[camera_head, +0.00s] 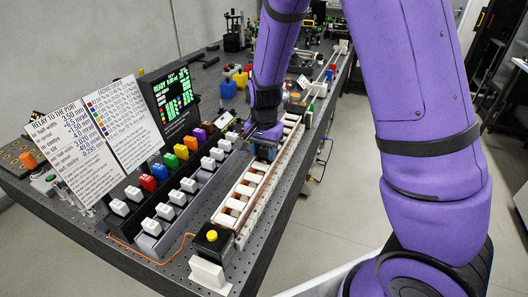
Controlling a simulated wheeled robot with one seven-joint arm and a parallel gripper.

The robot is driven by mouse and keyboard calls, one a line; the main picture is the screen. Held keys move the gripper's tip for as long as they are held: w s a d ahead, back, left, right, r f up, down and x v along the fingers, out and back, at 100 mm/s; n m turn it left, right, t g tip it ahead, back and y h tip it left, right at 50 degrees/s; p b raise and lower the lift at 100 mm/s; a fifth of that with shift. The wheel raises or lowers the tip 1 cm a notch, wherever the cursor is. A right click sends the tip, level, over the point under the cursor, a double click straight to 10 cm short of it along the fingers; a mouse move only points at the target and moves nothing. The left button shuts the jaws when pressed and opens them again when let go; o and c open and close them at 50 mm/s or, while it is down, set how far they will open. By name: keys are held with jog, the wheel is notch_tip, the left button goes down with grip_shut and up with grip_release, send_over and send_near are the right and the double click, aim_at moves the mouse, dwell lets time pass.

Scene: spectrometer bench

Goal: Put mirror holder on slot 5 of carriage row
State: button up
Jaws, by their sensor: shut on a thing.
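The carriage row (223,217) is a long pale rail with several white and brown slots, running from the front of the bench toward the back. My gripper (264,152) points down over the middle to far part of this row. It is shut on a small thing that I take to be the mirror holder. My wrist and the gripper hide most of it, so its shape and tilt do not show. Whether it touches the row cannot be told. Slot numbers are not readable from here.
Left of the row stand racks with white blocks (152,227) and coloured blocks (148,183). Two printed cards (75,165) and a dark screen (172,95) stand behind them. A yellow-topped button box (212,238) sits at the row's near end. Blue and yellow containers (228,88) stand farther back.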

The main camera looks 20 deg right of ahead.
aim_at(265, 148)
jog(key=shift+f, duration=0.3)
jog(key=o, duration=0.9)
jog(key=shift+r, duration=0.15)
notch_tip(265, 148, up, 12)
jog(key=shift+s+d+r+n+t, duration=0.85)
jog(key=shift+s+d+r+n, duration=0.5)
jog(key=shift+s+r, duration=2.1)
jog(key=shift+s+d+r+n+t, duration=0.95)
jog(key=shift+s+r+n, duration=0.8)
jog(key=shift+s, duration=3.15)
jog(key=shift+s+d+r+n+t, duration=0.8)
jog(key=shift+s+d+r+n, duration=0.5)
jog(key=shift+s+r, duration=2.2)
